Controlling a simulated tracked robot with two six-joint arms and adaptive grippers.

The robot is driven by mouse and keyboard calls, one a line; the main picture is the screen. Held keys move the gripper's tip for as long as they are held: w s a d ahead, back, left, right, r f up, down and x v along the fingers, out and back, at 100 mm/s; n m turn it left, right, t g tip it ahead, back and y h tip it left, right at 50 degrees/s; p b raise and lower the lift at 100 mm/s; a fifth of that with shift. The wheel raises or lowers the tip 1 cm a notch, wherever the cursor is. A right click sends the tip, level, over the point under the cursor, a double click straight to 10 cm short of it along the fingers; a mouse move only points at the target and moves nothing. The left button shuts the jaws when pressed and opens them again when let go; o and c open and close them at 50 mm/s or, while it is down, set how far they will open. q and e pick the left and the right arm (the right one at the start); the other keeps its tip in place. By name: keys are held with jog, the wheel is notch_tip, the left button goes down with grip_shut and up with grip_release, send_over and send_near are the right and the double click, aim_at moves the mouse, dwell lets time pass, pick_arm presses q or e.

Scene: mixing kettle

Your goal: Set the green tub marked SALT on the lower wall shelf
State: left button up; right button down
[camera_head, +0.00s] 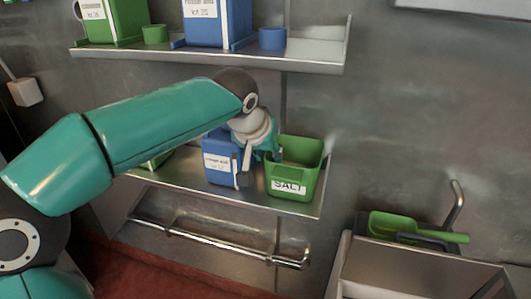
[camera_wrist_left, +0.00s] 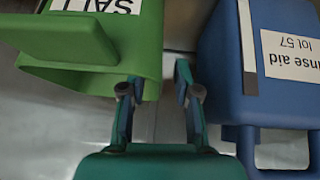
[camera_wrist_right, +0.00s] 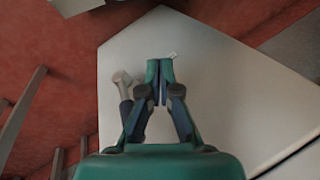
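The green tub marked SALT (camera_head: 290,187) stands upright at the right end of the lower wall shelf (camera_head: 300,208). It also shows upside down at the upper left of the left wrist view (camera_wrist_left: 145,45). My left gripper (camera_head: 266,152) is beside the tub, between it and the blue rinse aid container. In the left wrist view its fingers (camera_wrist_left: 157,80) are apart, one overlapping the tub's edge and the other in the gap; I cannot tell whether they touch the tub. My right gripper (camera_wrist_right: 160,72) is shut with nothing visible between its fingertips, away from the shelf.
The blue rinse aid container (camera_wrist_left: 258,90) stands close to the tub. The upper shelf (camera_head: 300,55) carries green and blue containers and small cups. A green scoop (camera_head: 392,226) lies on a holder at the right. A rail (camera_head: 200,237) runs below the lower shelf.

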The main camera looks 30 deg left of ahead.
pick_arm(q)
jog(key=p+v, duration=0.2)
jog(key=v, duration=1)
jog(key=shift+r+p, duration=0.15)
jog(key=shift+p, duration=0.2)
